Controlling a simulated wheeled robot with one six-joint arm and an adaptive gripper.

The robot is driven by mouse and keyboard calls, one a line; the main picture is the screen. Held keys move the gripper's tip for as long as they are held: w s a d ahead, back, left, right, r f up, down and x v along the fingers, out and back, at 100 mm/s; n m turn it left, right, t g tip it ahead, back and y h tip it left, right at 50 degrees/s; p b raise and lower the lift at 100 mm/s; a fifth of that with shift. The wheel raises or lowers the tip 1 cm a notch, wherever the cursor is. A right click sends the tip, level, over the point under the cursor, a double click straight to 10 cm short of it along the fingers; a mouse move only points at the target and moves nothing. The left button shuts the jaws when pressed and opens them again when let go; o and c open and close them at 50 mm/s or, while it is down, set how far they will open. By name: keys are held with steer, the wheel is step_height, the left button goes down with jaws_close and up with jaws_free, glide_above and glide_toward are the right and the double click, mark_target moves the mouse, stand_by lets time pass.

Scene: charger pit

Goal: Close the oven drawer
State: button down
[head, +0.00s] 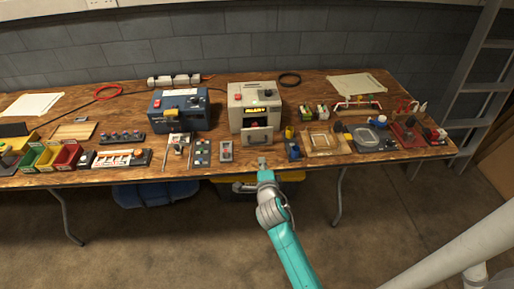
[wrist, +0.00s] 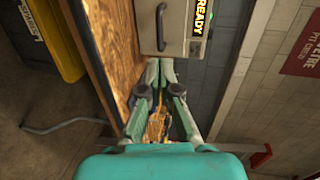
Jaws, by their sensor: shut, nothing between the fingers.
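The drawer front appears to stand out from the oven; how far is hard to tell. In the wrist view the drawer front with its handle (wrist: 161,27) is just beyond my fingertips, beside the lit READY display (wrist: 202,18). My gripper (head: 262,161) is shut and empty at the table's front edge, before the drawer, seemingly apart from it.
A blue box (head: 172,117) stands left of the oven. A small grey switch block (head: 226,151) and a blue block with a yellow part (head: 291,148) flank the space before the drawer. A wooden tray (head: 325,142) lies to the right. Bins (head: 66,156) stand far left.

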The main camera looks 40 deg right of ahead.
glide_toward(257, 135)
steer(key=w+f, duration=0.1)
steer(key=w+d+f, duration=0.1)
steer(key=shift+w+d+f, duration=0.1)
steer(key=shift+w+d, duration=0.15)
steer(key=shift+w, duration=0.05)
steer(key=x, duration=0.2)
steer(key=r+x, duration=0.1)
steer(key=x, duration=0.4)
steer(key=shift+w+d+r, duration=0.1)
steer(key=shift+d+r, duration=0.05)
steer(key=shift+r, duration=0.15)
steer(key=shift+w+d+r, duration=0.15)
steer(key=shift+w+d, duration=0.05)
steer(key=shift+w, duration=0.15)
steer(key=shift+s, duration=0.1)
